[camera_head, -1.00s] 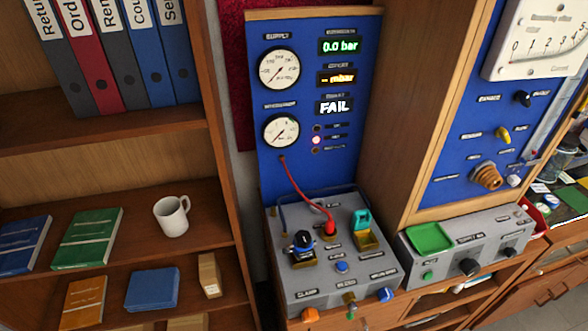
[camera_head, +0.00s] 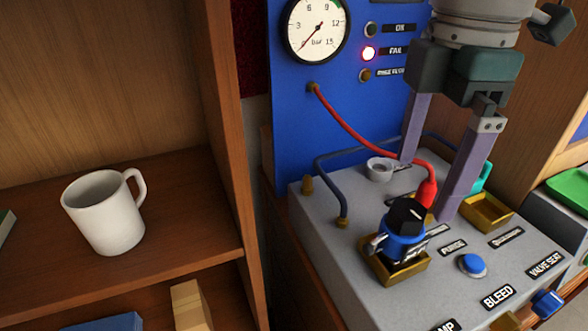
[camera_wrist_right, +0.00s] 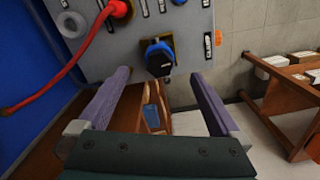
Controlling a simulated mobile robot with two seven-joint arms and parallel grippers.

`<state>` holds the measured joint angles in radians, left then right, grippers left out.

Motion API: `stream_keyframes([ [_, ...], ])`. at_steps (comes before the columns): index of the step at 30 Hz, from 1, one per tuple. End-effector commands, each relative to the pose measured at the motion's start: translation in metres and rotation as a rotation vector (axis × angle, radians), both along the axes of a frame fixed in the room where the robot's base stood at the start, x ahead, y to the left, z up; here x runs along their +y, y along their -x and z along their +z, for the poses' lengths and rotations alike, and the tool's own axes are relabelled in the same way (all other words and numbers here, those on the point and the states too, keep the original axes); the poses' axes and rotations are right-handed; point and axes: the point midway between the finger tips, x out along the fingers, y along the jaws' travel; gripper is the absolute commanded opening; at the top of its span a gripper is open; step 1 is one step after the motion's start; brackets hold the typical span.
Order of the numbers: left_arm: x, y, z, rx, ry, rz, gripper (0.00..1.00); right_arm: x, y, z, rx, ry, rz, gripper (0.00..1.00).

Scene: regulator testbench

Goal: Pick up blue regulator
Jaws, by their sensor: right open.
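The blue regulator (camera_head: 401,232) with a black knob on top sits in a brass-coloured holder on the grey testbench top (camera_head: 350,262). My right gripper (camera_head: 425,190) is open and empty. It points down over the bench, and in the head view its fingers appear behind and to the right of the regulator, near the red hose end. In the right wrist view the regulator (camera_wrist_right: 159,58) lies ahead of the gap between the two purple fingers (camera_wrist_right: 160,100), not between them. My left gripper is not in view.
A red hose (camera_head: 370,142) runs from the blue panel (camera_head: 290,110) to a red connector beside the regulator. A teal piece (camera_head: 483,177) stands at another brass holder (camera_head: 487,210). A wooden shelf with a white mug (camera_head: 104,212) is at left.

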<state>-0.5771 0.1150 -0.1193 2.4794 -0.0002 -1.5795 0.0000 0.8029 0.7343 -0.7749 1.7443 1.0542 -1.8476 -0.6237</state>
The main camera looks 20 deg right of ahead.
Motion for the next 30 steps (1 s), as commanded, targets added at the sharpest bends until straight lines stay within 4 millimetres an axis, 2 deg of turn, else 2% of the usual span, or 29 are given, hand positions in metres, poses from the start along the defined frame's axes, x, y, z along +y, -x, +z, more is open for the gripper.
stream_keyframes([
  [6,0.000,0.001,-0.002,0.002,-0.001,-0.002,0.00,-0.001,0.000,-0.030,0.008,0.002,0.000,1.00],
  [14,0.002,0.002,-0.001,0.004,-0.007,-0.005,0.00,0.003,-0.001,-0.056,0.004,0.001,0.002,1.00],
  [21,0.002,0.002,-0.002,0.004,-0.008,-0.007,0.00,0.007,-0.003,-0.092,0.003,0.002,0.001,1.00],
  [30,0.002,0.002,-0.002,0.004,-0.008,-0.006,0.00,0.007,-0.003,-0.097,0.000,0.002,0.002,1.00],
])
